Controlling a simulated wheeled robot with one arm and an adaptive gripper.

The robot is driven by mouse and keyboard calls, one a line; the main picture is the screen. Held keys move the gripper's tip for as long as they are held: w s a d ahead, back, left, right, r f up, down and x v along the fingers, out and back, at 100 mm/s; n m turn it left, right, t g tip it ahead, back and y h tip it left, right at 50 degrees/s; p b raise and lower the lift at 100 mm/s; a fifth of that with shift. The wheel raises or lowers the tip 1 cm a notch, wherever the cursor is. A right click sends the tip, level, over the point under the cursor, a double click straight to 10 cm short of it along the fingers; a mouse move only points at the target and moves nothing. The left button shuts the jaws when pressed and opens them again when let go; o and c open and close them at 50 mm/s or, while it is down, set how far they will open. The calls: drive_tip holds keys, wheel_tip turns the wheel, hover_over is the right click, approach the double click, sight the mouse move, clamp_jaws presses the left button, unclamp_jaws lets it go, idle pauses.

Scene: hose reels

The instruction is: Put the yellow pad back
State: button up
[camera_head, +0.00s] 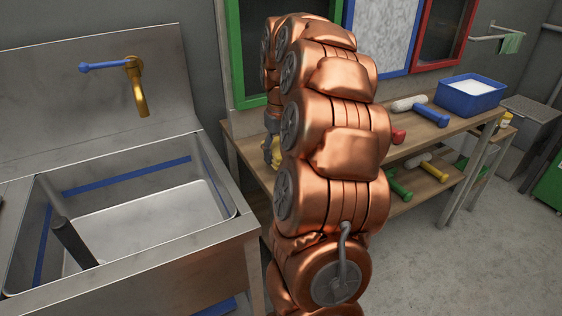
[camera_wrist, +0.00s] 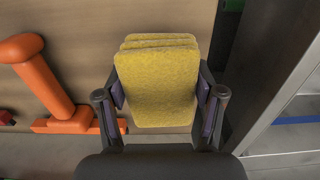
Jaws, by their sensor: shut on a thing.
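The yellow pad (camera_wrist: 157,88) sits between the two dark fingers of my gripper (camera_wrist: 160,97) in the wrist view. My gripper is shut on it, with a finger against each side. Layered edges show at the pad's top; I cannot tell whether they belong to one pad or to pads stacked behind it. A wooden surface lies behind the pad, and I cannot tell whether the pad touches it. In the head view my arm hides most of the gripper, and a bit of yellow shows at the arm's left edge beside the wooden bench (camera_head: 245,126).
An orange handled tool (camera_wrist: 55,85) lies left of the pad, and a metal edge (camera_wrist: 272,75) runs close on the right. A steel sink (camera_head: 140,215) stands left of my arm. A blue tub (camera_head: 470,97) and several handled tools are on the bench's right part.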

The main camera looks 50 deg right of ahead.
drive_tip(key=shift+f, duration=1.55)
drive_tip(key=shift+f, duration=0.1)
drive_tip(key=o, duration=1.1)
wheel_tip(320, 180, up, 12)
drive_tip(key=shift+r, duration=0.1)
drive_tip(key=shift+s, duration=0.1)
